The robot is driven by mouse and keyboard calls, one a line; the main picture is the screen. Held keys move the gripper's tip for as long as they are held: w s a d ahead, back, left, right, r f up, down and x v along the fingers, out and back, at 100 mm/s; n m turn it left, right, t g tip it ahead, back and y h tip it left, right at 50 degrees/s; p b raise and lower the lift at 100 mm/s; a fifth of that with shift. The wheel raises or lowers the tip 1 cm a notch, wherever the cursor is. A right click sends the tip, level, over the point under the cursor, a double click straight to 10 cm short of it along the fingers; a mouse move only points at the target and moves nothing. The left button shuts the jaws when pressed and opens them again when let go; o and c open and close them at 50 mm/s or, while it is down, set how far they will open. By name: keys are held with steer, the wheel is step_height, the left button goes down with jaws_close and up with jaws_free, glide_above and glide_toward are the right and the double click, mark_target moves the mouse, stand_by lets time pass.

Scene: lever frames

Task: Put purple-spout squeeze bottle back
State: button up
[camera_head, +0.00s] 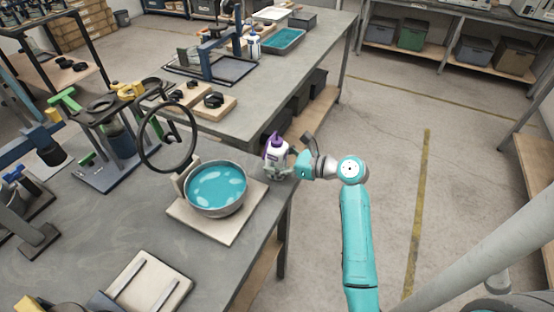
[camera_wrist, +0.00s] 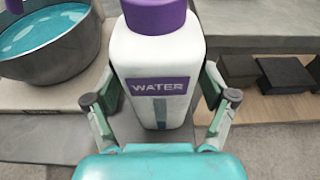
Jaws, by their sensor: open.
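The purple-spout squeeze bottle (camera_head: 276,151) is white with a purple cap and spout, at the table edge right of the metal bowl. In the wrist view the bottle (camera_wrist: 160,75) stands upright, with a purple label reading WATER. My gripper (camera_head: 281,172) is at the bottle in the head view. In the wrist view my gripper (camera_wrist: 160,103) is open, with one finger on each side of the bottle's lower body. I cannot tell whether either finger touches it.
A metal bowl of teal liquid (camera_head: 216,188) sits on a pale board (camera_head: 241,225) close left of the bottle. A black ring (camera_head: 167,137) stands behind the bowl. Another bottle (camera_head: 254,45) stands on the far bench near a teal tray (camera_head: 283,39).

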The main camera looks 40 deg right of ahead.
steer(key=shift+r, duration=0.1)
steer(key=shift+s+d+r, duration=0.1)
steer(key=shift+s+d, duration=0.05)
steer(key=shift+s, duration=0.1)
steer(key=v, duration=1.1)
steer(key=shift+s, duration=0.25)
